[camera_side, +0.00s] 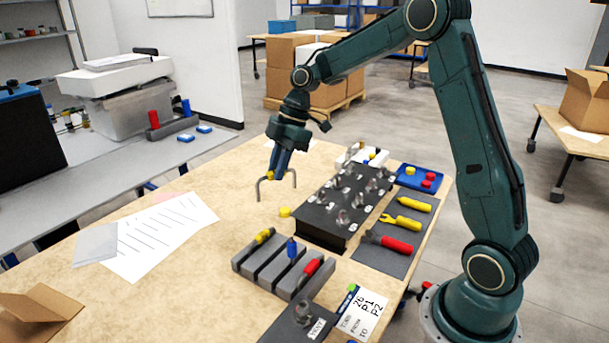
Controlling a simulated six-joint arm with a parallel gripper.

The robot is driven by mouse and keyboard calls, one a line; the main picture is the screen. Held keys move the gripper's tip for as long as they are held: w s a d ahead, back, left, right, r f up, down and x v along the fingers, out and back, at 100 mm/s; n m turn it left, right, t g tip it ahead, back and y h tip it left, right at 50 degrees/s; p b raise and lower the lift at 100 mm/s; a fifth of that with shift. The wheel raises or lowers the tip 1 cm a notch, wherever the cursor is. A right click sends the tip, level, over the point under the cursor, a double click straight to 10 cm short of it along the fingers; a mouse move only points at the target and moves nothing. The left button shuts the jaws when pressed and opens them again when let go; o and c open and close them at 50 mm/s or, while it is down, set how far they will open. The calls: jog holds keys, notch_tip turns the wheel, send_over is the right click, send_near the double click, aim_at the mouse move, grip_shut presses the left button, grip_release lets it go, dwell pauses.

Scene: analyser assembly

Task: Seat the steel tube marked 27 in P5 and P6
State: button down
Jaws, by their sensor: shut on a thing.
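My gripper (272,177) is shut on a grey steel tube (293,180) bent like an upside-down U, its two legs pointing down. A small yellow part shows at the fingertips. The tube is in the air above the wooden table, left of the black analyser block (325,228), and touches nothing below. The block bears several clear fittings with small white labels on top. The labels are too small to read, so I cannot tell which ports are P5 and P6. The number on the held tube cannot be read.
A grey slotted rack (243,267) holds pieces with yellow, blue and red sleeves. A tool mat (372,262) and a blue tray (402,180) lie right of the block. Papers (160,240) lie left.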

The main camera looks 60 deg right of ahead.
jog(key=d+f+m+h, duration=0.1)
jog(key=d+m+h, duration=0.3)
jog(key=d+m, duration=0.7)
jog(key=s+d+f+m+g+h, duration=0.1)
jog(key=d+m+h, duration=0.3)
jog(key=d+m, duration=0.7)
jog(key=shift+d+f+m+g+h, duration=0.25)
jog(key=shift+f+m, duration=0.25)
jog(key=shift+m, duration=4.4)
jog(key=shift+s+f, duration=0.1)
jog(key=shift+f, duration=0.15)
jog(key=shift+f, duration=2.45)
jog(key=shift+f, duration=1.25)
jog(key=c, duration=1.3)
grip_release()
